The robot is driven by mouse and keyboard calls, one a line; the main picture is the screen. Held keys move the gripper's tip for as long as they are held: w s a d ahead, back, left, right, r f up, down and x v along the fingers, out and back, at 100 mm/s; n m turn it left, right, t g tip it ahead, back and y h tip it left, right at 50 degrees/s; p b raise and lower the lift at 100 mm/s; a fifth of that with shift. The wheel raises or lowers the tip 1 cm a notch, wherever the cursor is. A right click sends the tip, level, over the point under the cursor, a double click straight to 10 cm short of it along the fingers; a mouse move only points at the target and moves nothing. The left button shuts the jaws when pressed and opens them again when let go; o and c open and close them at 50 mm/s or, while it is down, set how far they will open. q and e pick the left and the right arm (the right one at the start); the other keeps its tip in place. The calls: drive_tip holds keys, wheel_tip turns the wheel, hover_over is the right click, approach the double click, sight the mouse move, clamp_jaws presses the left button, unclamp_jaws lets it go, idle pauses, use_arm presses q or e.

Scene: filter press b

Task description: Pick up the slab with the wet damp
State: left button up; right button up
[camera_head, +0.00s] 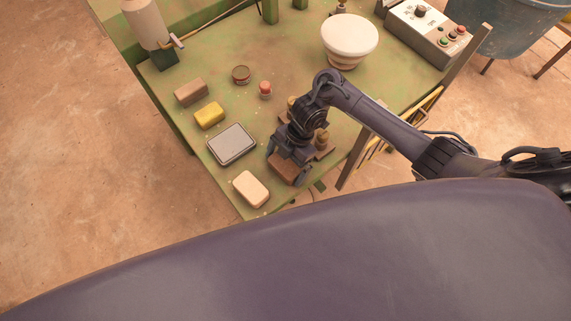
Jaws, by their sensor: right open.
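My right gripper (286,174) is over the near right part of the green table, pointing down. It is open, with its fingers around or just above a dark brown block (283,168); I cannot tell whether they touch it. Other block-like pieces are a pale cream slab (251,189) at the table's near edge, a yellow block (209,115) and a brown block (190,92) farther left. Which slab is wet or damp cannot be told for certain. My left gripper is not in view.
A grey shallow tray (232,144) lies between the yellow block and the cream slab. A small red-topped item (265,88), a round tin (241,74), a white bowl (349,37) and a control box (428,31) stand farther back. The table (300,70) is clear in the middle.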

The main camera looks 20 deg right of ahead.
drive_tip(key=shift+s+r, duration=0.1)
drive_tip(key=shift+c, duration=0.4)
drive_tip(key=c, duration=0.7)
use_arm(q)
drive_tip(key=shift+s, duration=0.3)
use_arm(e)
drive_tip(key=shift+c, duration=1.2)
drive_tip(key=shift+r, duration=0.1)
